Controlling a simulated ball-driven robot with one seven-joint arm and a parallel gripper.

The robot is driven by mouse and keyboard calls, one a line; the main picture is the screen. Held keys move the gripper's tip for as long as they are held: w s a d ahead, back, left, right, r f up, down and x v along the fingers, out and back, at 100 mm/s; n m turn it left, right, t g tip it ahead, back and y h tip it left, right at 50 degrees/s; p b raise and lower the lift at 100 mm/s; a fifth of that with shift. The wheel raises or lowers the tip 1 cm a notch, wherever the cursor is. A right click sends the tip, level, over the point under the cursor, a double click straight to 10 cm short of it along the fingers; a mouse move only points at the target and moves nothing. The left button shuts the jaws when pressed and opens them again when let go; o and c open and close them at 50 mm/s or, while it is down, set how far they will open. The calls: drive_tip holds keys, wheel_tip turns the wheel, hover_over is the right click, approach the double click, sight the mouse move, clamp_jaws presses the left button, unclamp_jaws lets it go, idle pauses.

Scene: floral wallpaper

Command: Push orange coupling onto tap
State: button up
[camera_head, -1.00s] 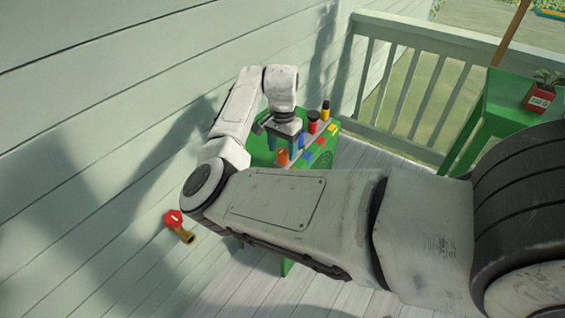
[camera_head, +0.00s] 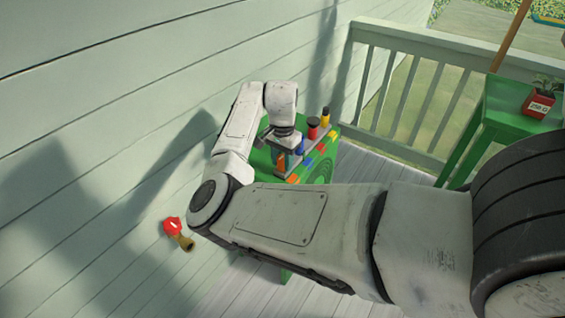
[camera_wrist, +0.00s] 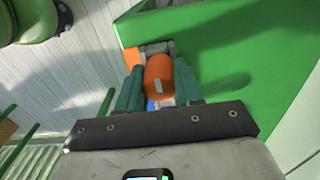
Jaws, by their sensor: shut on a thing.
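The brass tap (camera_head: 186,242) with a red handle (camera_head: 172,226) sticks out from the pale siding wall, left of and below the green stand (camera_head: 319,170). My gripper (camera_head: 283,158) is at the stand, partly hidden behind my own arm link. In the wrist view, my gripper (camera_wrist: 158,90) has its two teal fingers on either side of the orange coupling (camera_wrist: 158,70), closed on it. The coupling is rounded with a small pale mark. The tap does not show in the wrist view.
On the stand's top are a red piece with a black top (camera_head: 313,128), a yellow one (camera_head: 325,116) and coloured blocks. A green table (camera_head: 505,110) with a red plant pot (camera_head: 538,103) stands at right by the railing (camera_head: 415,85).

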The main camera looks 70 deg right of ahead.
drive_tip(key=shift+c, duration=1.4)
drive_tip(key=shift+r+p, duration=1.1)
drive_tip(key=shift+p, duration=0.05)
drive_tip(key=shift+r+p, duration=2.45)
